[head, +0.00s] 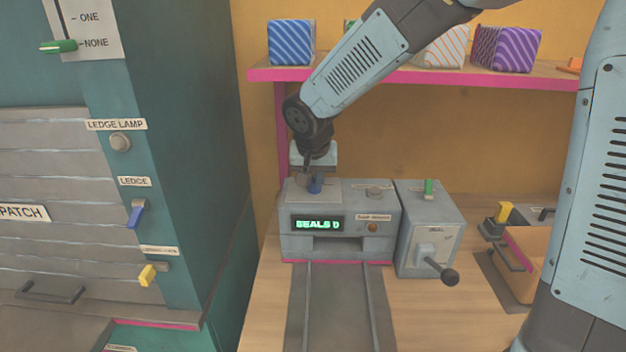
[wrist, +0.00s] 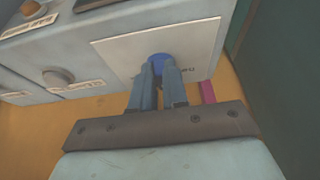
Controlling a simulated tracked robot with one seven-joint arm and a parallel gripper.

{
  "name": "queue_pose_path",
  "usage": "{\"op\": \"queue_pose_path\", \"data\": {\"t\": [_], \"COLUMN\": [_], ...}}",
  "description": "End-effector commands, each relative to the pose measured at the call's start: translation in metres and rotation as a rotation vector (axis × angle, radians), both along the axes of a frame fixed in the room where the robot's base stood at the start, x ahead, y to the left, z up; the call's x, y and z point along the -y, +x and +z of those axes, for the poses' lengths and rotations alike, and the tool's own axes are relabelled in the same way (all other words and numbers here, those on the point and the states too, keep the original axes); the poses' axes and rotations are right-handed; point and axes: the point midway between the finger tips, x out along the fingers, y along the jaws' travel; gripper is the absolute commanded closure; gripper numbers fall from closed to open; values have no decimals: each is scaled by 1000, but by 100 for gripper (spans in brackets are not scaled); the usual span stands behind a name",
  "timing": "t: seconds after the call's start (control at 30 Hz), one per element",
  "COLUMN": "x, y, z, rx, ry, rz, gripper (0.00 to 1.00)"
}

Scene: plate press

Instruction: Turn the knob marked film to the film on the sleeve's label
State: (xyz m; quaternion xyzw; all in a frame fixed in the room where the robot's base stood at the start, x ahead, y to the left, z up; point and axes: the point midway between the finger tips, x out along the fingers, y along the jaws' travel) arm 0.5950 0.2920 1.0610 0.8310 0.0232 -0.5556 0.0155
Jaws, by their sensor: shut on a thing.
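A blue knob (head: 316,186) stands on a pale plate on top of the grey press (head: 296,245). My gripper (head: 308,178) reaches down from above and is shut on this knob. In the wrist view the blue knob (wrist: 158,65) sits between the two fingertips (wrist: 158,78), on the pale plate (wrist: 120,50). The fingers hide part of the knob and most of the plate's markings, so I cannot read its name or setting. The press display (head: 318,224) reads "SEALS 0". I cannot make out a sleeve label.
A second round knob (head: 374,192) is right of the held one. A grey box (head: 415,235) with a green switch and black-knobbed lever stands beside the press. Patterned boxes (head: 291,42) sit on the shelf above. A teal cabinet (head: 190,150) rises at the left.

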Motion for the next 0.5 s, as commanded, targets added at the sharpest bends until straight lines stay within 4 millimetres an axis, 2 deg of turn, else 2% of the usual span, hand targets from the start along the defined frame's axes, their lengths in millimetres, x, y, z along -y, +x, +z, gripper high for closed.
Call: {"op": "queue_pose_path", "data": {"t": [0.23, 0.5], "x": [1, 4], "y": [0, 1], "z": [0, 0], "rx": [-1, -1], "ry": [0, 2], "rz": [23, 168], "gripper": [100, 100]}}
